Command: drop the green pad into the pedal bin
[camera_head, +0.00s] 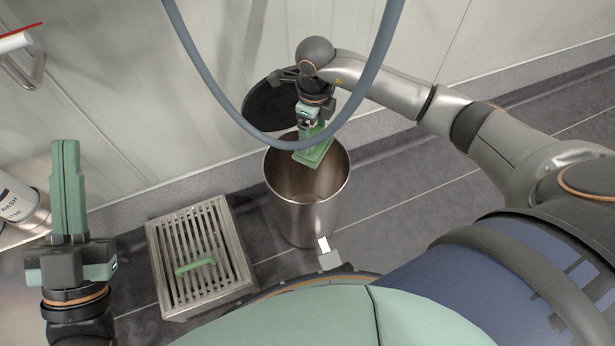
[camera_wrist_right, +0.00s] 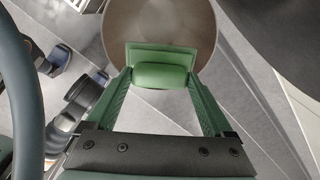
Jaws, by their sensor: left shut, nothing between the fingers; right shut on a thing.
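The green pad (camera_head: 316,153) is held by my right gripper (camera_head: 312,133) over the mouth of the pedal bin (camera_head: 305,222). The bin is a tall steel cylinder, and its dark round lid (camera_head: 262,108) stands open at the back. In the right wrist view the pad (camera_wrist_right: 160,56) sits between the two green fingertips, with the bin's round inside (camera_wrist_right: 160,20) beyond it. The pad's exact height above the rim is hard to judge. My left gripper (camera_head: 66,147) is shut and empty, pointing up the picture at the far left.
A grey-blue hose (camera_head: 222,98) loops down in front of the wall and crosses near my right gripper. A wash bottle (camera_head: 22,203) stands at the left edge. Floor right of the bin is clear.

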